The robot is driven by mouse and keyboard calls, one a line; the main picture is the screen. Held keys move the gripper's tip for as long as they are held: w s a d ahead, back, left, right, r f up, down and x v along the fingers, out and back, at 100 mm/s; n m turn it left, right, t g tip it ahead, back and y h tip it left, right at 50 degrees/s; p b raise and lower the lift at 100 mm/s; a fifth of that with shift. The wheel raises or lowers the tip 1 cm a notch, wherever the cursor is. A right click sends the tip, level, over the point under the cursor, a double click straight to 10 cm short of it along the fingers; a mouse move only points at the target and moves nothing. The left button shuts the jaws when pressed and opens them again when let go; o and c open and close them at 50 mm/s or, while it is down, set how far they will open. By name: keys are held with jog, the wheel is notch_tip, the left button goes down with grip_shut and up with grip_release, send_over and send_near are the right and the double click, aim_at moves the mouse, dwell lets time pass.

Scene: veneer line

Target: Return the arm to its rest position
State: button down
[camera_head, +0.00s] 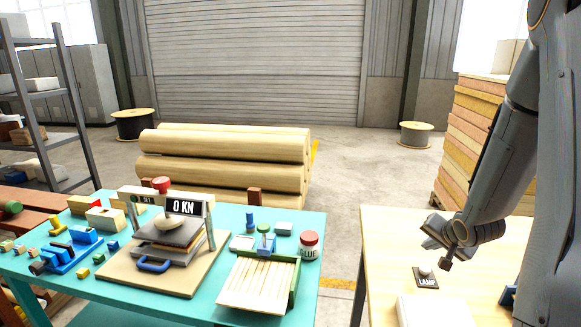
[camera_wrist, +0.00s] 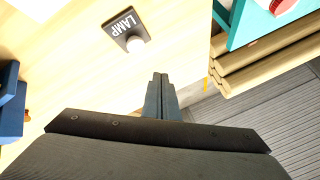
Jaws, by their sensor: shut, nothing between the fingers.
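My arm reaches down from the right in the head view. My gripper (camera_head: 446,264) hangs above the light wooden table (camera_head: 385,238), near a small black lamp button plate (camera_head: 426,279). In the wrist view the two fingers of my gripper (camera_wrist: 158,80) are together with nothing between them. The lamp plate (camera_wrist: 125,29) shows ahead of them, with a pale round knob on it. The gripper looks apart from the plate.
A teal table (camera_head: 310,262) on the left carries a small press with a "0 KN" display (camera_head: 184,207), a glue jar (camera_head: 309,242), a tray of wooden strips (camera_head: 258,283) and several coloured blocks. Logs (camera_head: 225,165) lie behind it. A gap separates the tables.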

jog(key=s+a+n+g+b, duration=0.3)
jog(key=s+a+n, duration=0.2)
jog(key=s+a, duration=0.4)
jog(key=s+a+n+g+y+b, duration=0.1)
jog(key=s+a+n+g, duration=0.3)
jog(key=s+a, duration=0.6)
jog(key=a+b, duration=0.1)
jog(key=a, duration=0.5)
jog(key=shift+a+n+b, duration=0.4)
jog(key=shift+f, duration=0.1)
